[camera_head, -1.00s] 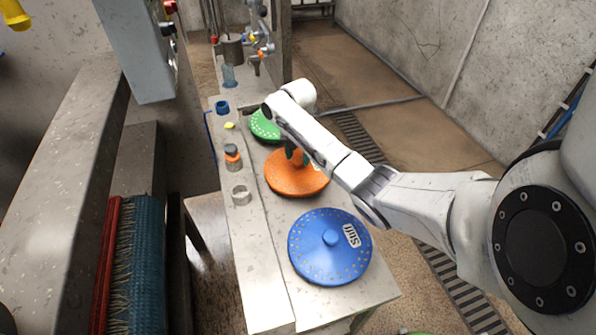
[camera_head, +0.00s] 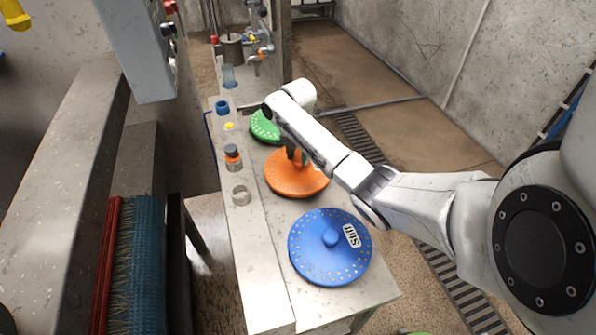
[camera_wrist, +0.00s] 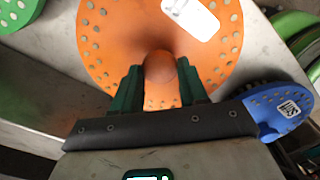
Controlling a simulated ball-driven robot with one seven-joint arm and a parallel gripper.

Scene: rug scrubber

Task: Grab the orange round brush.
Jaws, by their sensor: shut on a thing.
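The orange round brush (camera_head: 290,182) lies flat on the metal table, between a green round brush (camera_head: 264,127) and a blue round brush (camera_head: 328,262). My gripper (camera_head: 297,157) is over its middle, partly hidden behind my arm in the head view. In the wrist view, the green fingers of my gripper (camera_wrist: 158,85) stand on both sides of the round knob at the centre of the orange brush (camera_wrist: 110,35) and are shut on it. The brush appears to rest on the table.
A large blue bristle roller (camera_head: 137,265) is at lower left. A concrete wall (camera_head: 430,50) stands at right.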

